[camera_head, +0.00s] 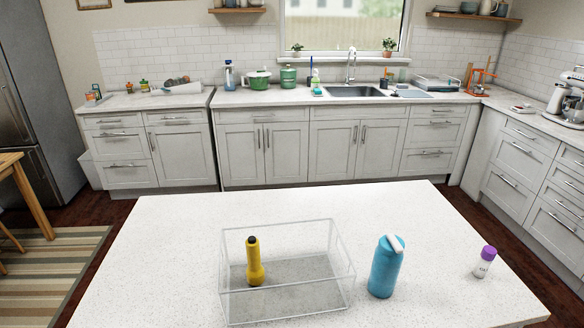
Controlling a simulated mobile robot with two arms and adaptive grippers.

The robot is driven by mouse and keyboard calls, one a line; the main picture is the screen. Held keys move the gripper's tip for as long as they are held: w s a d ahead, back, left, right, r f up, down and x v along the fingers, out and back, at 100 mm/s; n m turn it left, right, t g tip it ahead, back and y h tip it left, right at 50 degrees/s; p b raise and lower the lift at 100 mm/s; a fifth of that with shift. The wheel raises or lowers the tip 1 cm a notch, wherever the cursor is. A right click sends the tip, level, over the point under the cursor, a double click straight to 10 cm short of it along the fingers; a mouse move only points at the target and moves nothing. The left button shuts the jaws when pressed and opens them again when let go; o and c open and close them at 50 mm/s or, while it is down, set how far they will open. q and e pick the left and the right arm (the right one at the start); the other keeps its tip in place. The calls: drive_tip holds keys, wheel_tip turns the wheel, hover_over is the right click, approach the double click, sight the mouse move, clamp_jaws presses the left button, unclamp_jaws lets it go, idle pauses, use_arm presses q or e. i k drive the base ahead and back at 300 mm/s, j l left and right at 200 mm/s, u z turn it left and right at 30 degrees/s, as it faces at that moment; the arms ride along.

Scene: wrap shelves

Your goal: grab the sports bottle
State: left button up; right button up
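A blue bottle (385,268) with a light carrying loop on its lid stands upright on the white island counter (175,240). It looks like the sports bottle. It is just right of a clear, thin-edged box and apart from it. Neither of my grippers shows in the head view.
The clear box (317,307) has a yellow flashlight-like object (254,263) upright inside. A small white container with a purple lid (484,262) stands farther right. The counter is clear at left and behind. Cabinets (335,150), a sink (355,91) and a fridge (35,90) are beyond.

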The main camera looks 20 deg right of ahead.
sight(386, 265)
drive_tip(key=z, duration=1.35)
